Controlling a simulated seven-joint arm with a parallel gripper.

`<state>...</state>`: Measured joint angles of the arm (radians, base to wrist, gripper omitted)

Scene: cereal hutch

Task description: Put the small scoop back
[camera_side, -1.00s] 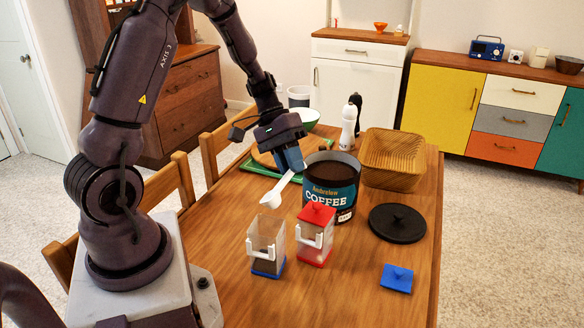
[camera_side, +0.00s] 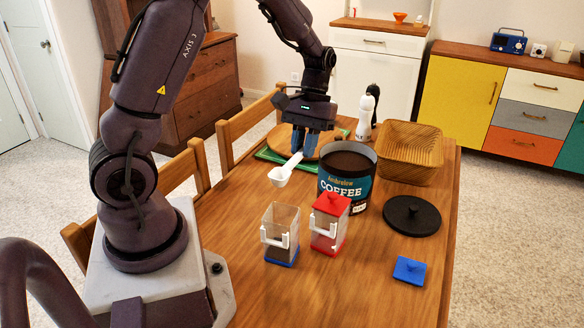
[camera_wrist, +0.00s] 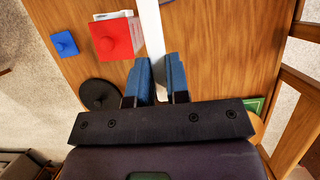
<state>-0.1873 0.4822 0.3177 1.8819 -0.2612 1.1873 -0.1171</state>
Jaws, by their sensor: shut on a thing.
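The small white scoop (camera_side: 280,176) is in the side view, left of the coffee can, held above the table with its bowl end toward the lower left. Its white handle (camera_wrist: 151,30) shows in the wrist view, running up from between the blue fingers. My gripper (camera_side: 303,155) is shut on the handle's end; its fingertips also show in the wrist view (camera_wrist: 161,62). The open coffee can (camera_side: 345,181) holds dark coffee. A clear canister with a blue base (camera_side: 281,233) has no lid on and holds some brown contents. A red-lidded canister (camera_side: 330,223) stands beside it.
A blue lid (camera_side: 409,270) and a black round lid (camera_side: 411,215) lie on the right. A wicker basket (camera_side: 410,153) and pepper and salt mills (camera_side: 364,118) stand behind the can. The front of the wooden table (camera_side: 350,295) is clear.

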